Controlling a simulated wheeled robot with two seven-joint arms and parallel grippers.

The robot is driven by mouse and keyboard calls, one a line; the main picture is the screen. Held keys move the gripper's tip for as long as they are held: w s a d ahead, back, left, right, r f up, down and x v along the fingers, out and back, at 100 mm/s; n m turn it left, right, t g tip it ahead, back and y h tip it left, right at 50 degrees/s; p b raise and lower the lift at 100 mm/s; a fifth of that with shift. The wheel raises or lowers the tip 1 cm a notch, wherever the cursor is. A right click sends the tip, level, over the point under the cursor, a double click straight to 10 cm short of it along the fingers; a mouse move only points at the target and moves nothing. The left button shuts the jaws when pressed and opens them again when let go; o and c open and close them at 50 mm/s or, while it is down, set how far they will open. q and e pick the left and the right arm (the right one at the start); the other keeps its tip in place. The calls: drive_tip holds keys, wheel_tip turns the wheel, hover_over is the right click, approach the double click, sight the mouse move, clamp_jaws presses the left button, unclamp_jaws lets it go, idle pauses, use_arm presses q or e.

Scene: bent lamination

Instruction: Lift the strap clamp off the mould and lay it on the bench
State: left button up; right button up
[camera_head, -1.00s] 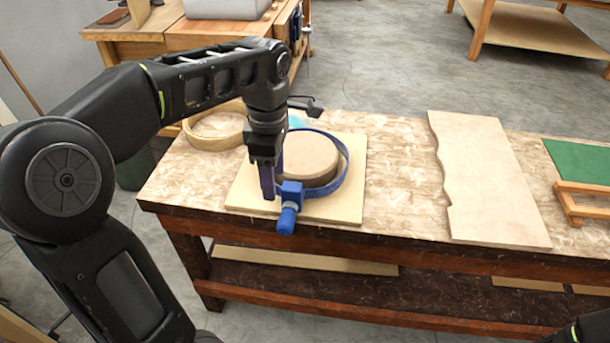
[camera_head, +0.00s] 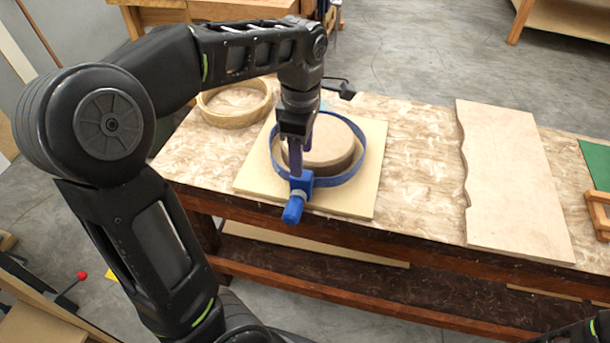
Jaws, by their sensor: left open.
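My left gripper (camera_head: 294,166) points down just behind the clamp head, by the mould's left front side. It is open, with its fingers close to the strap; I cannot tell whether they touch it.
A pale wooden ring (camera_head: 235,119) lies at the bench's left rear. A wavy-edged panel (camera_head: 510,180) lies to the right, with a green board (camera_head: 598,160) beyond it. The bench top (camera_head: 415,165) is clear between the square board and the panel.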

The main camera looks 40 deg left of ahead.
use_arm(q)
drive_tip(key=shift+f, duration=2.65)
clamp_jaws()
